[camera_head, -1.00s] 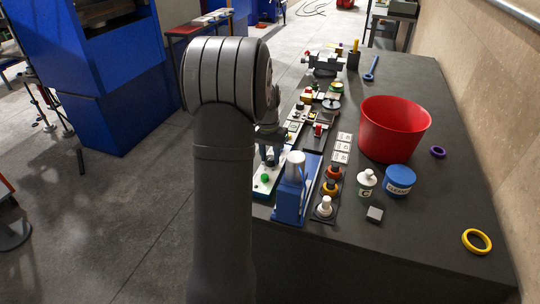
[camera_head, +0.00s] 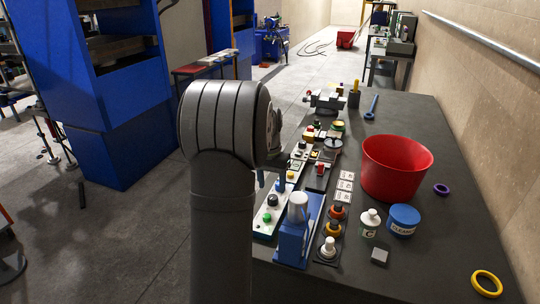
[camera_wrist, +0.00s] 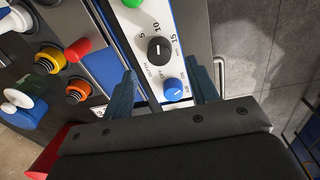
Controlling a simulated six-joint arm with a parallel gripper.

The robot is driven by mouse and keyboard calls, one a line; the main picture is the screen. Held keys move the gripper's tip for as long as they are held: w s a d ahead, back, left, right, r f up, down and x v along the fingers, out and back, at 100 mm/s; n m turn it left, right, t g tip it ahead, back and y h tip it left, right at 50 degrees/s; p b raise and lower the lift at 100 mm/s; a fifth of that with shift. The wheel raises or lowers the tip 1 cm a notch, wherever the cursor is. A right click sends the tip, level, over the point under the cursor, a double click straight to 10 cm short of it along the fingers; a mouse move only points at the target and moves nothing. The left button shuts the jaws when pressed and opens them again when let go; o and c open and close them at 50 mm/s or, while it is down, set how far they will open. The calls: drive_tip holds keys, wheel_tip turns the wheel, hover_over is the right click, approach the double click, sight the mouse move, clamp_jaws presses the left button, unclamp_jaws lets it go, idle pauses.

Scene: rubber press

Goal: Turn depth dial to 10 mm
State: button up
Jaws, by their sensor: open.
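The depth dial (camera_wrist: 160,50) is a round black knob on a white panel (camera_wrist: 189,20) in the wrist view. Marks 5, 10 and 15 mm stand around it. Its short white pointer line seems to face about the 10, but is too small to read exactly. A blue knob (camera_wrist: 174,89) sits just below it. My gripper (camera_wrist: 164,75) is open, its two blue-grey fingers on either side of the panel, near the blue knob. Nothing is seen between them but the panel and knobs. In the head view the dial (camera_head: 272,200) shows, while my arm hides most of the gripper.
A blue press with a silver cylinder (camera_head: 297,208) stands beside the panel. Yellow, orange and white-topped fittings (camera_head: 333,229) are close by. A red tub (camera_head: 396,168), a white bottle (camera_head: 370,222) and a blue tin (camera_head: 403,220) stand to the right. The table's right front is mostly clear.

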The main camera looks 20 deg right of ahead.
sight(272, 197)
wheel_tip(272, 197, up, 13)
drive_tip(key=shift+w+a+f, duration=0.2)
drive_tip(key=shift+w+a, duration=0.05)
drive_tip(key=shift+f, duration=0.1)
idle(0.3)
drive_tip(key=f, duration=1.7)
drive_tip(key=shift+s+d+f, duration=0.15)
drive_tip(key=shift+s+d, duration=0.2)
drive_tip(key=shift+s, duration=0.05)
drive_tip(key=n, duration=0.6)
drive_tip(key=shift+a, duration=0.1)
drive_tip(key=n, duration=0.6)
drive_tip(key=shift+t, duration=0.3)
drive_tip(key=shift+s+a+r, duration=0.1)
drive_tip(key=shift+r, duration=1.25)
drive_tip(key=shift+o, duration=0.5)
